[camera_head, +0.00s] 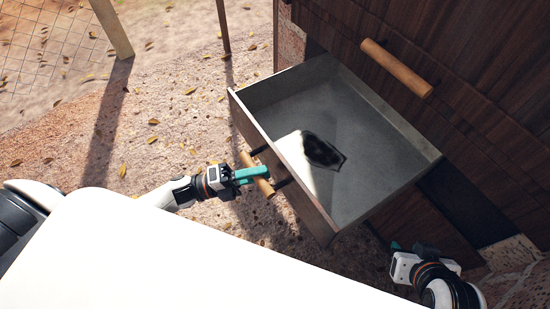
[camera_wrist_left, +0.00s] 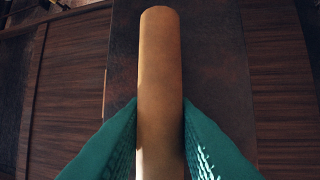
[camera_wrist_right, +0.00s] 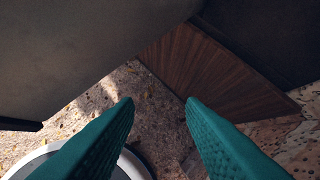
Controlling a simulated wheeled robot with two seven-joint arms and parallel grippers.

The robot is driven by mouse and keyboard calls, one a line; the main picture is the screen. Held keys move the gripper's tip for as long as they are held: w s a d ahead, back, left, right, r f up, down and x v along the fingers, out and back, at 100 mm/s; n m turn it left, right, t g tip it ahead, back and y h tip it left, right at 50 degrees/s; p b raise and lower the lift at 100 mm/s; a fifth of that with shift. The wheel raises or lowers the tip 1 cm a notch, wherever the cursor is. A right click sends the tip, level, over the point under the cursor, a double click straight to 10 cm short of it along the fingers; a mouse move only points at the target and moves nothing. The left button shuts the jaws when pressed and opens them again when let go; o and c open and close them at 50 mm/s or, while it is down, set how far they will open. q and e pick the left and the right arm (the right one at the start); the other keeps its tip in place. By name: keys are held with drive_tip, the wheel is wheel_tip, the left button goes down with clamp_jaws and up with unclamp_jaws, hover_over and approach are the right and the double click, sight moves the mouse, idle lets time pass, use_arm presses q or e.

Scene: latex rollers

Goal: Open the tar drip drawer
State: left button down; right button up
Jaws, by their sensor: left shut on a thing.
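The tar drip drawer (camera_head: 372,178) stands pulled well out of the dark wood cabinet, its grey inside showing a dark patch and a bright patch of light on the floor. Its round wooden handle (camera_head: 258,176) is on the front panel. My left gripper (camera_head: 252,175) is shut on that handle; in the left wrist view the handle (camera_wrist_left: 160,80) lies between the teal fingers. My right gripper (camera_head: 397,247) is empty, below and to the right of the drawer. In the right wrist view its fingers (camera_wrist_right: 158,110) are apart with nothing between them.
A second wooden handle (camera_head: 396,68) is on the cabinet front (camera_head: 480,70) above the drawer. A wood panel (camera_head: 425,228) is below the drawer. Leaf-strewn ground (camera_head: 150,130) lies open to the left, with posts and a wire fence at the back.

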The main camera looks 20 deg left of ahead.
use_arm(q)
drive_tip(key=shift+s+a+f, duration=0.1)
drive_tip(key=shift+s+a, duration=0.35)
drive_tip(key=shift+s, duration=0.15)
use_arm(e)
drive_tip(key=shift+s+d+f+g, duration=0.2)
drive_tip(key=shift+s+f+g, duration=0.1)
drive_tip(key=shift+s+g, duration=0.3)
use_arm(q)
drive_tip(key=c, duration=1.2)
unclamp_jaws()
drive_tip(key=v, duration=1.2)
use_arm(e)
drive_tip(key=shift+s+d+f+g, duration=0.15)
drive_tip(key=shift+s+g, duration=0.05)
drive_tip(key=shift+s, duration=0.2)
drive_tip(key=shift+s+d+f+g, duration=0.1)
drive_tip(key=shift+s+g, duration=0.1)
drive_tip(key=shift+s, duration=0.2)
drive_tip(key=shift+w, duration=0.1)
use_arm(q)
drive_tip(key=shift+a, duration=0.1)
use_arm(e)
drive_tip(key=shift+a, duration=0.15)
